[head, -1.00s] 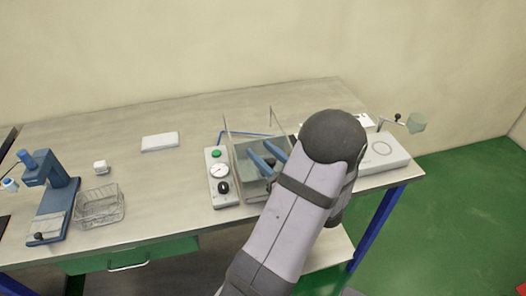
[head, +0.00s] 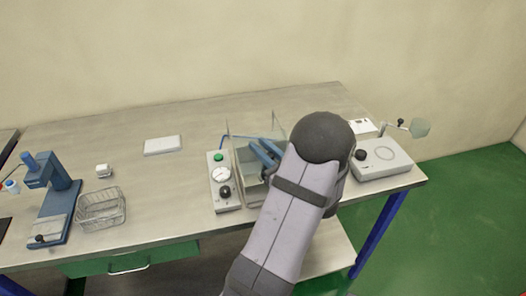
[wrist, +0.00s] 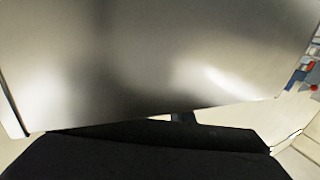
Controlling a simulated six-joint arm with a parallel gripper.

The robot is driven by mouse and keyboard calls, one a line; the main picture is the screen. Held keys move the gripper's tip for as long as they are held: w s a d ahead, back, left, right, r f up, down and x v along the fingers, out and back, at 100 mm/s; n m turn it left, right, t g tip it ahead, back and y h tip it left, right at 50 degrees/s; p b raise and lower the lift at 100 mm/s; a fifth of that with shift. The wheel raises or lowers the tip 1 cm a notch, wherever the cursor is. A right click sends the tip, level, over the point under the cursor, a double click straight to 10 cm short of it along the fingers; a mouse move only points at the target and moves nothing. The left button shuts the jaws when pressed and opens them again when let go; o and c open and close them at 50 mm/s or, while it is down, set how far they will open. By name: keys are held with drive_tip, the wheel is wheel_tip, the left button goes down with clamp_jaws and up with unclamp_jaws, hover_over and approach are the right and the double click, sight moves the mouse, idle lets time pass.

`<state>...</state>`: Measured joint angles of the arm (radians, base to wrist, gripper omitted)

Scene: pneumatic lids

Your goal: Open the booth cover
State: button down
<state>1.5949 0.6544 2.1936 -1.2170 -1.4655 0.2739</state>
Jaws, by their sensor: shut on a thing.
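The booth (head: 250,200) is a clear-walled box near the front edge of the table, right of the middle. Its transparent cover (head: 240,128) stands up steeply above the box, with its upper edge toward the wall. My gripper (head: 264,156) has blue fingers at the cover, above the box. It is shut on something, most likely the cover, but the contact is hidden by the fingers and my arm. In the wrist view a large grey, shiny surface fills most of the picture above my dark gripper body. The fingertips do not show there.
A control box (head: 223,196) with a green button, gauge and black knob stands left of the booth. A white device (head: 385,166) stands on the right. A wire basket (head: 101,211) and blue press (head: 50,185) are on the left. The table behind is mostly clear.

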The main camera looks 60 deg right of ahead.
sight(272, 157)
drive_tip(key=c, duration=1.6)
unclamp_jaws()
drive_tip(key=shift+s, duration=0.1)
drive_tip(key=shift+b+v, duration=1.1)
drive_tip(key=shift+v, duration=2.5)
drive_tip(key=shift+a, duration=0.1)
